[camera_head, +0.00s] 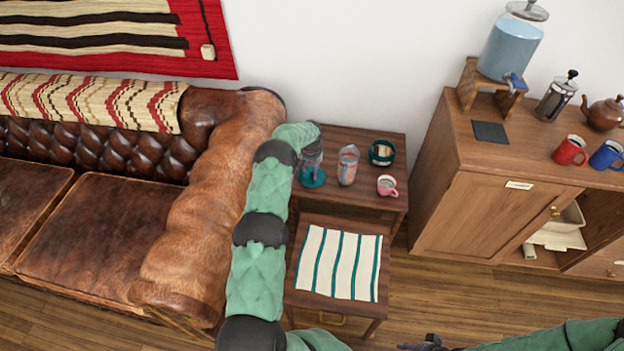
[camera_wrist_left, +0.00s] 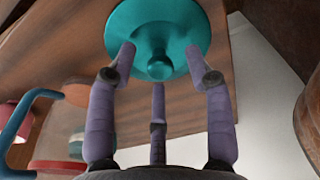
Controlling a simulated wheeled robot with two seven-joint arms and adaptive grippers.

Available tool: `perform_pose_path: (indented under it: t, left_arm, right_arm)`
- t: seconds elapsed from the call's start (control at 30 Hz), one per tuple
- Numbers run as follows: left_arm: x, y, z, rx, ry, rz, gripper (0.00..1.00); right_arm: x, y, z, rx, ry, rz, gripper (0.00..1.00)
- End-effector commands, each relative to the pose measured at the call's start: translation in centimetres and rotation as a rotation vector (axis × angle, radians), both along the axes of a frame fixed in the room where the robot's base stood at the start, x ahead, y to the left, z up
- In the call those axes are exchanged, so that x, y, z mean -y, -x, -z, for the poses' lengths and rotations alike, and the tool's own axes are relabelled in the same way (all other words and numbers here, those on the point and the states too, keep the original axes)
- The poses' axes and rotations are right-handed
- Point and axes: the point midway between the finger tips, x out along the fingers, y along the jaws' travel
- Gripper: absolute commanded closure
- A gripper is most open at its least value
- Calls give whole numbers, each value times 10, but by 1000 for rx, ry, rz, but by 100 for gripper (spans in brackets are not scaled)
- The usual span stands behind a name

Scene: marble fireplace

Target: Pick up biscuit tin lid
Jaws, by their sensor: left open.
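The biscuit tin lid appears as a round teal disc (camera_head: 313,179) with a central knob on the left part of the small wooden side table. In the left wrist view the lid (camera_wrist_left: 187,22) is close, its knob pointing toward my fingers. My left gripper (camera_head: 311,158) is over the lid in the head view and covers part of it. Its purple fingers (camera_wrist_left: 160,62) are spread around the knob, with nothing clamped between them; I cannot tell whether any tip touches. My right gripper (camera_head: 424,343) shows only as a dark part at the bottom edge.
A patterned cup (camera_head: 348,166), a dark green container (camera_head: 382,152) and a pink mug (camera_head: 388,187) stand right of the lid. A striped cloth (camera_head: 338,263) lies on a lower surface in front. A leather sofa (camera_head: 205,220) is left, a wooden cabinet (camera_head: 480,215) right.

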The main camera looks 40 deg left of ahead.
Motion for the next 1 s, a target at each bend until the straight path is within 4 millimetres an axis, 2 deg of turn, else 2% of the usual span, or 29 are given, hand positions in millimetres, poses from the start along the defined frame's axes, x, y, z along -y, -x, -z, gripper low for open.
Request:
perform_pose_path:
  t: [0.2,0.27,0.4,0.77,1.0]
  left_arm:
    - [0,0,0,1,0,0,48]
    - [0,0,0,0,0,0,62]
    - [0,0,0,0,0,0,100]
    - [0,0,-1,0,0,0,100]
    - [-1,-1,-18,1,-2,-1,100]
  right_arm:
    - [0,0,-1,1,0,0,60]
    - [0,0,-1,1,0,0,60]
    - [0,0,0,1,0,0,60]
    - [0,0,-1,1,0,0,60]
    - [0,0,-7,0,0,0,60]
